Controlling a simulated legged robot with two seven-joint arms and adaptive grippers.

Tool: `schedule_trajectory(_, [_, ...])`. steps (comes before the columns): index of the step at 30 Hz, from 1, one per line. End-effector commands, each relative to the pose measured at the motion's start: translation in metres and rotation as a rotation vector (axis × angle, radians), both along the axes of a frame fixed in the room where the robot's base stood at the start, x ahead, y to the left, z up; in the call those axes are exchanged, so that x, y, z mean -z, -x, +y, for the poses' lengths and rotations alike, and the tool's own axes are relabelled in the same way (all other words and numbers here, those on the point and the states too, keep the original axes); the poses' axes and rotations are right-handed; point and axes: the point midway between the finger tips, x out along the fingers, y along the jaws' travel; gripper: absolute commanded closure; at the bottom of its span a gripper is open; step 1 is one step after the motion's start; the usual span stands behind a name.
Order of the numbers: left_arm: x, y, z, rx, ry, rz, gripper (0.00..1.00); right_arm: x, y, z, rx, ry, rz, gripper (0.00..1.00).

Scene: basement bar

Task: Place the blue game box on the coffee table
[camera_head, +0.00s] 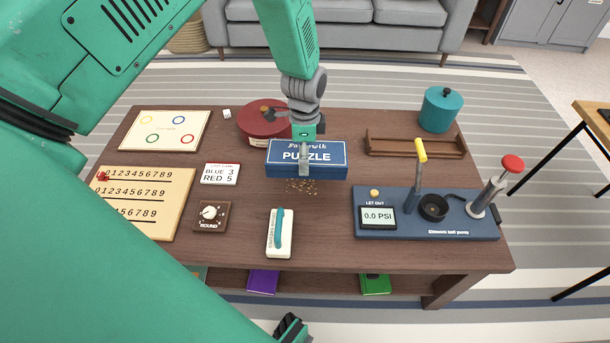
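The blue game box (327,160), labelled PUZZLE, is over the middle of the brown coffee table (340,257). My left gripper (304,158) comes down from above and straddles the box. One grey finger lies against its labelled front face; the other finger is hidden behind it. The box is roughly level. I cannot tell whether its underside touches the tabletop. A small patch of brown bits shows just in front of it. A small dark part at the bottom edge seems to be mine, but I cannot make out a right gripper.
A round red box (258,122) stands close behind the blue box. A wooden rack (415,145), teal pot (440,110) and pump set (460,224) occupy the right. Score boards (145,205) and small items fill the left. Bare tabletop shows in front of the blue box.

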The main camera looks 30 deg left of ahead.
Motion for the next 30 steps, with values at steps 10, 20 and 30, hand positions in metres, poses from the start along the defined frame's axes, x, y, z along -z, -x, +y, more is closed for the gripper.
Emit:
schedule_trajectory(10, [0.049, 0.000, 0.001, -0.004, 0.002, -0.002, 0.66, 0.019, 0.000, 0.000, 0.000, 0.000, 0.000, 0.60])
schedule_trajectory(20, [0.070, -0.001, 0.000, -0.004, 0.002, -0.004, 0.69, 0.026, 0.000, 0.000, 0.000, 0.000, 0.000, 0.60])
schedule_trajectory(30, [0.070, 0.000, 0.000, -0.004, 0.002, -0.002, 0.00, 0.026, 0.000, 0.000, 0.000, 0.000, 0.000, 0.60])
